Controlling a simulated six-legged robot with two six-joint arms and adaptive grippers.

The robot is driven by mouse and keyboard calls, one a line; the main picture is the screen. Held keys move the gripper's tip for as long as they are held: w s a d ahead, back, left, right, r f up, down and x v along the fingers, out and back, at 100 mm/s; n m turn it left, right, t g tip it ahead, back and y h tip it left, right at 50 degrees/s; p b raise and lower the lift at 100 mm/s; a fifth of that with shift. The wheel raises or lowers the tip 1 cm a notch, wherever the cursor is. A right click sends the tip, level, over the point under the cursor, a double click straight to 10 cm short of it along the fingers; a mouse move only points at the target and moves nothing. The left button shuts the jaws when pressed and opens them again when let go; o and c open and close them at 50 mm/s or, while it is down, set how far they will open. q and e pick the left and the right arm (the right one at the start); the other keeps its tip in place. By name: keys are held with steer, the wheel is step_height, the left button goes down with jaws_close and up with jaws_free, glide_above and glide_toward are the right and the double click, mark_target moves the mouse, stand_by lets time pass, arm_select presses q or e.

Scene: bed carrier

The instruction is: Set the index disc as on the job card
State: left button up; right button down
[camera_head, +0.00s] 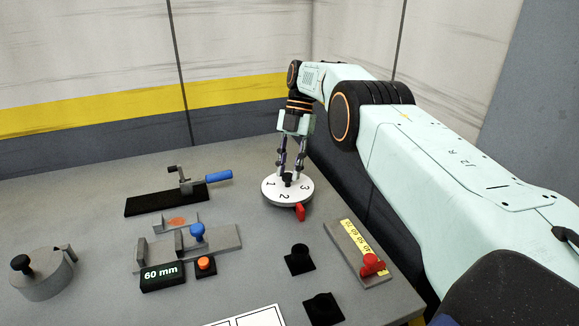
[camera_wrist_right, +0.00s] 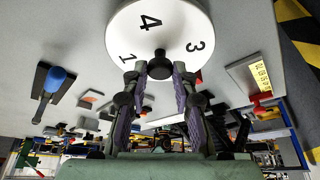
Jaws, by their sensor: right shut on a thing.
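The index disc (camera_head: 273,197) is a white round disc with black numbers and a dark centre knob (camera_wrist_right: 160,66). My left gripper is not in view.
A red-handled slider with a yellow scale (camera_head: 358,246) and two black holders (camera_head: 299,260) lie in front. Left are a blue-handled clamp (camera_head: 165,201), a blue-knobbed fixture (camera_head: 225,239), a 60 mm display (camera_head: 162,276), an orange button (camera_head: 205,264) and a grey cylinder (camera_head: 45,284). Walls stand behind.

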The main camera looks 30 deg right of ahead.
steer(key=c, duration=1.1)
jaws_free()
steer(key=shift+o, duration=0.2)
steer(key=shift+m, duration=0.3)
